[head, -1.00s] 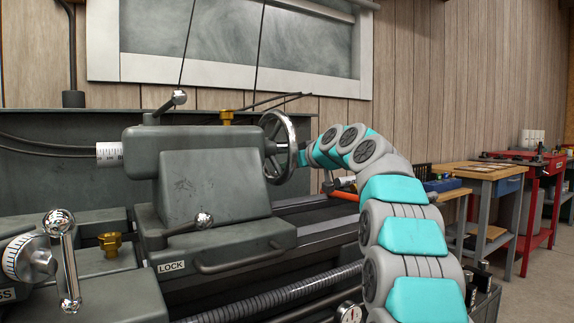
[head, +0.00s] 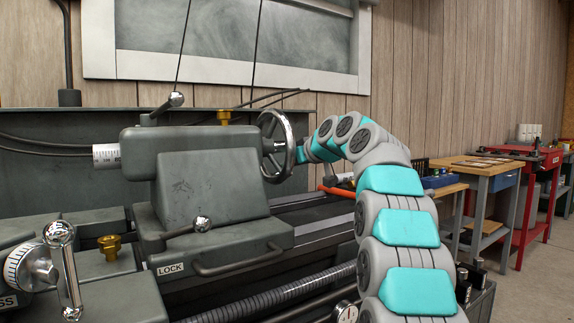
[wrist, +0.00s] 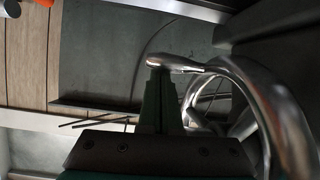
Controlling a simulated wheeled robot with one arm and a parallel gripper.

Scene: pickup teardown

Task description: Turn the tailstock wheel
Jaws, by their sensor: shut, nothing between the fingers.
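The tailstock wheel (head: 277,146) is a shiny metal handwheel at the right end of the grey tailstock (head: 190,160). In the wrist view its curved chrome rim (wrist: 272,95) fills the right side. Its metal crank handle (wrist: 180,64) lies across the tips of my gripper (wrist: 161,85). My gripper's dark fingers are together with nothing between them. The fingertips overlap the handle's rounded left end in the picture; I cannot tell whether they touch it. In the head view my arm reaches the wheel from the right, and the fingertips cannot be made out.
A lever with a ball knob (head: 202,223) and a LOCK label is on the tailstock's base. An orange-red rod (head: 337,191) shows behind my arm. Workbenches (head: 490,165) stand at the right, with open floor in front of them.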

